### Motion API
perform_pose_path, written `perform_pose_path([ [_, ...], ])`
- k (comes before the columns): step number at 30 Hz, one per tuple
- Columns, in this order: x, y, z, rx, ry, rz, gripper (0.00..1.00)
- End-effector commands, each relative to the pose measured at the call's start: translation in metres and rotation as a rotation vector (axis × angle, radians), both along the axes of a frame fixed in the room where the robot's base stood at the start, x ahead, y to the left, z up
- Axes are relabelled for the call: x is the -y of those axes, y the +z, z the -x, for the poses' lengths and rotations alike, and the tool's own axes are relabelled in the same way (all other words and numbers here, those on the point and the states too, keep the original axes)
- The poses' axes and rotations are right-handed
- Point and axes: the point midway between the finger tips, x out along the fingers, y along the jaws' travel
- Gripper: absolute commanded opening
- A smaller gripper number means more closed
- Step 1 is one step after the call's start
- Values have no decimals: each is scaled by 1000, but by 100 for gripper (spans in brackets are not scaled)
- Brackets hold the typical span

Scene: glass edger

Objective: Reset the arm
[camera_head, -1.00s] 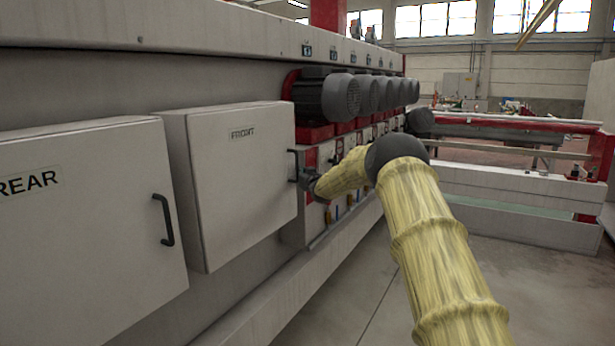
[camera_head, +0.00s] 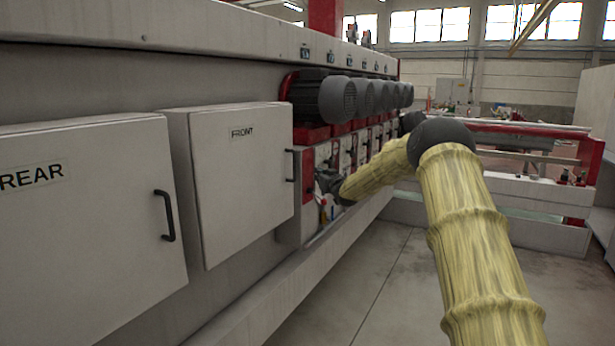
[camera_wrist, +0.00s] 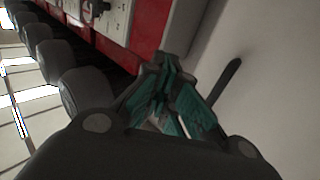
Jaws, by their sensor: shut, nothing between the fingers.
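My arm in its yellow sleeve reaches forward along the machine. My gripper (camera_head: 326,184) is small and dark at its far end, beside the machine's side panels and just right of the box marked FRONT (camera_head: 240,180). It looks apart from that box's dark handle (camera_head: 290,165). In the wrist view my gripper (camera_wrist: 168,66) shows its dark and green fingers drawn together, with nothing held. A dark handle (camera_wrist: 228,80) on a pale surface is to the right of the fingers there.
A closed box marked REAR (camera_head: 85,235) with a handle is at the left. A row of grey motors (camera_head: 335,98) juts out above my gripper; motors (camera_wrist: 85,95) also show in the wrist view. The machine's pale lower ledge (camera_head: 270,300) runs below. The floor (camera_head: 400,280) to the right is clear.

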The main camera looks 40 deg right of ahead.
Motion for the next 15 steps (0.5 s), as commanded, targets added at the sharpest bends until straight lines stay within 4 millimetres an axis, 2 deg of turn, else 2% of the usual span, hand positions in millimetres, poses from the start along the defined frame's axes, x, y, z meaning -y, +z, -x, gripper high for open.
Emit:
perform_pose_path([
  [5, 8, -4, 19, -2, 1, -3, 0],
  [15, -5, 9, 33, -3, 4, 17, 0],
])
